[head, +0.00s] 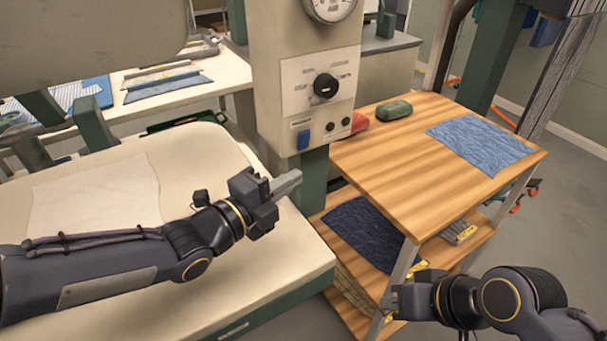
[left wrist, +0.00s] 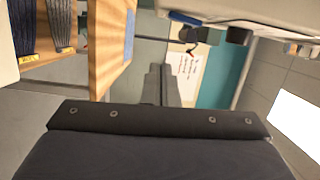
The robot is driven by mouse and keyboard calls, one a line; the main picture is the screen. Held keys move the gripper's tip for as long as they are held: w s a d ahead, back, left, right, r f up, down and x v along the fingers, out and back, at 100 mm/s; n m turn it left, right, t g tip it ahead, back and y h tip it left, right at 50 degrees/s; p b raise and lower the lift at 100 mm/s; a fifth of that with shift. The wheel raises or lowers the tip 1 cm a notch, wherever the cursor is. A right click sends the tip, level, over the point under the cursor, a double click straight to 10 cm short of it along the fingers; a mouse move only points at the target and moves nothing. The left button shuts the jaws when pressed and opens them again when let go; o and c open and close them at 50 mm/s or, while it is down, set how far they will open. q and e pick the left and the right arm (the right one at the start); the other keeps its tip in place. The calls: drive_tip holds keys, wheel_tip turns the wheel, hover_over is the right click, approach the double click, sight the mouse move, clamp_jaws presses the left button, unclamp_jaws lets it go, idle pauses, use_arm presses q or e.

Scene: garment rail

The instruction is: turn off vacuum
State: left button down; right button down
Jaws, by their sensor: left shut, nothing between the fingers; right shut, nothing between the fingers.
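A control box (head: 285,85) on a green post carries a white panel with a black rotary knob (head: 325,86). The panel lettering is too small to read. My left gripper (head: 292,182) is shut and empty, below and a little left of the blue switch, apart from it. In the left wrist view its fingers (left wrist: 161,85) point toward the post area, under the box's underside. My right gripper (head: 389,301) is shut and empty, low beside the wooden shelf.
A padded cream pressing board (head: 290,255) lies under my left arm. A wooden cart (head: 390,160) on the right holds folded denim (head: 482,142), a green pouch (head: 393,110) and a red item (head: 359,122). Its lower shelf holds dark fabric (head: 362,232). A round gauge (head: 330,6) tops the box.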

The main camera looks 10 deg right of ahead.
use_arm(q)
drive_tip(key=v, duration=0.5)
drive_tip(key=shift+s, duration=0.25)
drive_tip(key=s+a+n+t+y+p, duration=0.15)
drive_tip(key=a+n+y+p, duration=0.45)
drive_tip(key=a+n+y, duration=0.9)
drive_tip(key=s+a+n+g+h+p, duration=0.1)
drive_tip(key=s+a+n+g+h, duration=0.1)
drive_tip(key=s+n, duration=0.5)
drive_tip(key=s+a+f+n+g+h+p, duration=0.1)
drive_tip(key=s+a+n+g+h+p, duration=0.1)
drive_tip(key=s+a+n+g, duration=0.2)
drive_tip(key=s+a+n, duration=0.2)
drive_tip(key=s+n, duration=0.2)
drive_tip(key=shift+s+f, duration=0.35)
